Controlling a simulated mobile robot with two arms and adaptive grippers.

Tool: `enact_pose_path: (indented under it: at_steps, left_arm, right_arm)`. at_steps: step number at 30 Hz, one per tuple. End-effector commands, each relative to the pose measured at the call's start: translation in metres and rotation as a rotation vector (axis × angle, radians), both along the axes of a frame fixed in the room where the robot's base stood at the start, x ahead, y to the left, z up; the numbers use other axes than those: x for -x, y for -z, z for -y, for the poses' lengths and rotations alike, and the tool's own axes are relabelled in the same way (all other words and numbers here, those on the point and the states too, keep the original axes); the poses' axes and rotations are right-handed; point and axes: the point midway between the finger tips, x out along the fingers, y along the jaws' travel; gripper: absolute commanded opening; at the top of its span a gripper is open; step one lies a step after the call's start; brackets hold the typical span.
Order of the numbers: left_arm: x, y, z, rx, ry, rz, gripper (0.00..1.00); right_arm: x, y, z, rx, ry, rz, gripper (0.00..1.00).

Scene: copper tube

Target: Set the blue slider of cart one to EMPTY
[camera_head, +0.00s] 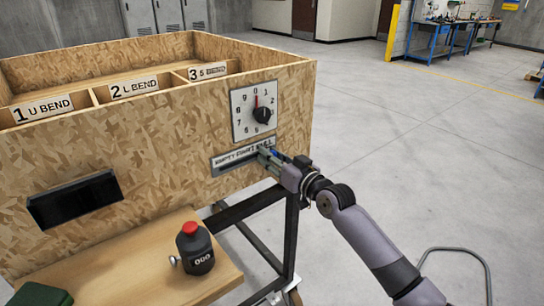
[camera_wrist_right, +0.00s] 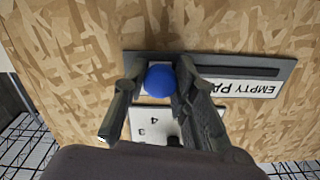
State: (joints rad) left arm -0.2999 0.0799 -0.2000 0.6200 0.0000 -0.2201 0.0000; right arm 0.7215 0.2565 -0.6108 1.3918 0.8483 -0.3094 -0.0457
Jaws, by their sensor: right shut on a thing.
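The blue slider knob (camera_wrist_right: 160,78) sits between the two fingers of my right gripper (camera_wrist_right: 155,85) in the right wrist view. The gripper is shut on it. In the head view my right gripper (camera_head: 268,156) reaches the right part of the slider plate (camera_head: 222,165) on the cart's front, and mostly hides the knob. The word EMPTY (camera_head: 227,160) is at the plate's left end. In the upside-down wrist view EMPTY (camera_wrist_right: 263,90) is on the right, away from the knob, with the dark slot between. The label's other end is hidden. My left gripper is not in view.
A dial (camera_head: 263,115) is above the slider plate on the wooden cart (camera_head: 150,140). A dark counter with a red button (camera_head: 195,248) stands on the shelf at lower left. Bins labelled 1, 2 and 3 are on top.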

Motion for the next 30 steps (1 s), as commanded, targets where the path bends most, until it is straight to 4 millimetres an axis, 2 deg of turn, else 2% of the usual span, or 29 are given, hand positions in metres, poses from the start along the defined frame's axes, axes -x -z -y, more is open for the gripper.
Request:
enact_pose_path:
  at_steps: [4, 18, 23, 30]
  left_arm:
    - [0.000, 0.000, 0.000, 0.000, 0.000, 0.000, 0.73]
    - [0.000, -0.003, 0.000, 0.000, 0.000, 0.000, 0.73]
    - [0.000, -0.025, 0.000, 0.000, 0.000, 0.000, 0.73]
    - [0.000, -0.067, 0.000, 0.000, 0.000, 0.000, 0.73]
  right_arm:
    - [0.000, 0.000, 0.000, 0.000, 0.000, 0.000, 0.00]
    - [0.001, -0.001, -0.001, 0.001, 0.000, -0.001, 0.00]
    - [0.013, -0.005, -0.018, -0.002, -0.004, -0.006, 0.00]
    - [0.044, -0.005, -0.061, -0.003, -0.005, -0.010, 0.00]
